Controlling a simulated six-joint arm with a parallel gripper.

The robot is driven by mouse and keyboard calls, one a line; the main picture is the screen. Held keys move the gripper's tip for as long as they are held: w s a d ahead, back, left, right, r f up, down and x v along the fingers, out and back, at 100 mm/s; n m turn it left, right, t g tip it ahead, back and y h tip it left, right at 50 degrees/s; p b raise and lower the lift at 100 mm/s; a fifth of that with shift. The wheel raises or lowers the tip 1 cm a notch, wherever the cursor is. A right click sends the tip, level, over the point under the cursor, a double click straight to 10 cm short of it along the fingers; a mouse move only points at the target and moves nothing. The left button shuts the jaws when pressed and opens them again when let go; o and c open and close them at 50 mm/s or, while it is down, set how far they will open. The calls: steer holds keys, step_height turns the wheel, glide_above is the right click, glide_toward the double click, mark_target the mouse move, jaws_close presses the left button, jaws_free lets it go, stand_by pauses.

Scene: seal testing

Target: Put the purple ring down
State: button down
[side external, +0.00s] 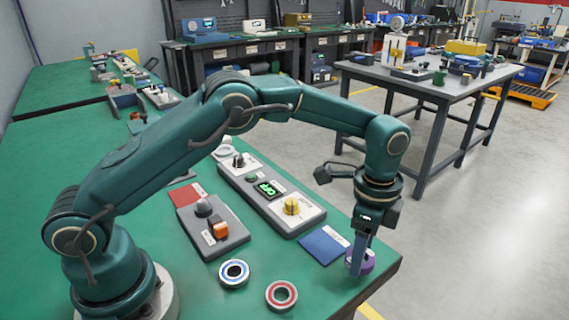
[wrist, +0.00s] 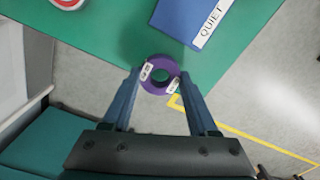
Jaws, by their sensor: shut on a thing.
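The purple ring (side external: 368,263) is between the fingers of my gripper (side external: 357,264), near the right front corner of the green table. In the wrist view, the purple ring (wrist: 160,61) shows its round hole and two white labels, one by each fingertip. My gripper (wrist: 159,77) is shut on its outer sides. A dark shadow falls on the green top beside it. I cannot tell whether the ring touches the table. In the side view, the fingers hide part of the ring.
A blue card (side external: 324,245) marked QUIET in the wrist view (wrist: 190,20) lies beside the ring. A red ring (side external: 281,295), a blue ring (side external: 234,272), a grey block (side external: 211,232) and a test panel (side external: 270,195) lie left. The table edge is close.

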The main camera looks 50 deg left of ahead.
steer(key=shift+f, duration=1.1)
steer(key=shift+c, duration=0.9)
jaws_free()
steer(key=shift+f, duration=0.15)
